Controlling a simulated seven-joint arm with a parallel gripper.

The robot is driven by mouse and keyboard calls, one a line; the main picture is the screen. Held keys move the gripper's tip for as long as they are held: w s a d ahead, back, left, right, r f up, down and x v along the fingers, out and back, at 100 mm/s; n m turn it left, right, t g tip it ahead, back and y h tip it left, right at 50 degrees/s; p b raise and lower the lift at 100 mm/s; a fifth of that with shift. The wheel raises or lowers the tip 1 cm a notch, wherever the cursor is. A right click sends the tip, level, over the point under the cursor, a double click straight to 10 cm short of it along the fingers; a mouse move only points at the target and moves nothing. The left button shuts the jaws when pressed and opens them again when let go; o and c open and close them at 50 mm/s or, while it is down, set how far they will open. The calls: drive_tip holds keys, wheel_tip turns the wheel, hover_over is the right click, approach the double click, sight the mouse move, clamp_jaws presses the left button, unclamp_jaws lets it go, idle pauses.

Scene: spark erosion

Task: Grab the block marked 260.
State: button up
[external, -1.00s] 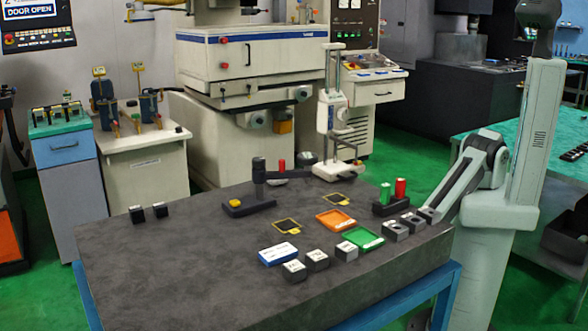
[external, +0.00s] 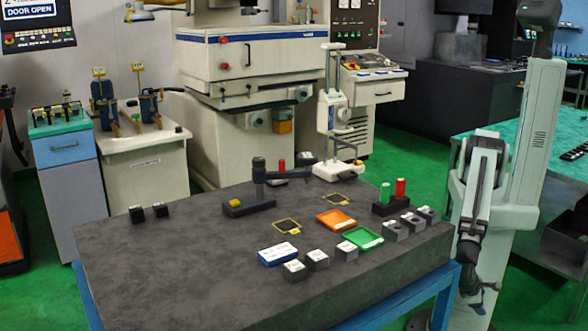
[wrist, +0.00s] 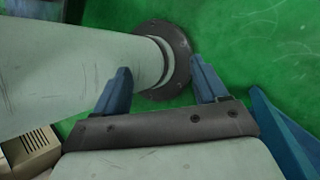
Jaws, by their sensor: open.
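Several small dark blocks with pale tops stand on the grey stone table (external: 190,260). Three stand at the front: a left one (external: 293,269), a middle one (external: 317,260) and a right one (external: 346,251). Three more stand near the right edge, one of them the nearest (external: 396,231). Two stand at the far left, including one black block (external: 136,214). The markings are too small to read, so I cannot tell which is 260. My gripper (wrist: 163,80) is open and empty over the green floor, and hangs off the table's right side in the external view (external: 470,281).
A blue-and-white box (external: 278,254), an orange tray (external: 336,219) and a green tray (external: 362,238) lie near the blocks. A holder (external: 390,207) with green and red cylinders stands behind. The table's left front is clear.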

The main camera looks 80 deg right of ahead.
drive_tip(key=w+a+r+n+t+y, duration=0.1)
drive_tip(key=w+a+r+n+t, duration=0.15)
drive_tip(key=w+a, duration=0.7)
drive_tip(key=w+a+r+n+t+y, duration=0.1)
drive_tip(key=w+a+r+t+y, duration=0.2)
drive_tip(key=a, duration=1.3)
drive_tip(key=w+a+r+n+t+y, duration=0.2)
drive_tip(key=w+a+r+t, duration=0.3)
drive_tip(key=w+a+r, duration=1.25)
drive_tip(key=w+a+r+n, duration=0.1)
drive_tip(key=w+a+r, duration=0.45)
drive_tip(key=r, duration=0.25)
wheel_tip(320, 180, up, 21)
drive_tip(key=n+g+h, duration=0.2)
drive_tip(key=n+g, duration=0.2)
drive_tip(key=n, duration=0.1)
hover_over(294, 265)
drive_tip(key=shift+m, duration=0.25)
wheel_tip(294, 265, down, 8)
drive_tip(key=shift+w+a+r, duration=0.1)
drive_tip(key=shift+a, duration=0.05)
drive_tip(key=shift+f, duration=2.6)
clamp_jaws()
